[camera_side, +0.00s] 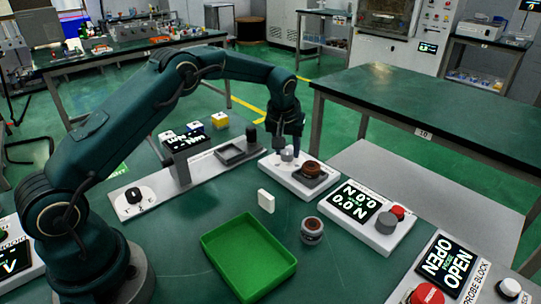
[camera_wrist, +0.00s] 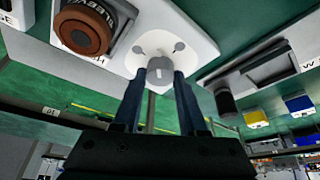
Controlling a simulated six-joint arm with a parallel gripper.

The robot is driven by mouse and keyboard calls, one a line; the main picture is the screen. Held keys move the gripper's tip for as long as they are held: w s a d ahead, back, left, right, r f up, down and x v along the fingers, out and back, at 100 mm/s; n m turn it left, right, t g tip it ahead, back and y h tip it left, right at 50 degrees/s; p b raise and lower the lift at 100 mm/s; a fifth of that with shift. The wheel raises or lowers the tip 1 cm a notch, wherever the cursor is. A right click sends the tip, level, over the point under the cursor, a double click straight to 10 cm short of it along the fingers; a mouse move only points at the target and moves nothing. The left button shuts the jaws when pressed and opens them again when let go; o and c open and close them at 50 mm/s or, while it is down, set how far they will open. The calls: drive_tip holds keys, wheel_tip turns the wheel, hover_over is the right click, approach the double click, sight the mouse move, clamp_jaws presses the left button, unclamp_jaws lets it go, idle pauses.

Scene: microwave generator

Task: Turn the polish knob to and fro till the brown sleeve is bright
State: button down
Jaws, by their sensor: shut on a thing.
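The brown sleeve (camera_side: 312,169) sits on a dark holder on a white panel in the side view. It shows as a dull brown ring with a dark centre in the wrist view (camera_wrist: 84,30). The polish knob (camera_wrist: 158,66) is a light grey knob on the same white panel, beside the sleeve; it also shows in the side view (camera_side: 287,154). My gripper (camera_wrist: 160,86) points at the panel with its two fingers on either side of the knob, shut on it. The fingers cover part of the knob's sides.
A display panel (camera_side: 354,202) with a red button and grey knob stands right of the sleeve. A green tray (camera_side: 248,258), a white block (camera_side: 266,201) and a round grey part (camera_side: 312,231) lie in front. A grey tray fixture (camera_side: 236,152) stands to the left.

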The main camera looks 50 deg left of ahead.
drive_tip(key=shift+d+n+g+y, duration=0.1)
drive_tip(key=shift+n+g+y, duration=0.45)
drive_tip(key=shift+n, duration=1.35)
drive_tip(key=shift+f, duration=0.1)
drive_tip(key=shift+c, duration=2.2)
unclamp_jaws()
drive_tip(key=shift+v, duration=2.65)
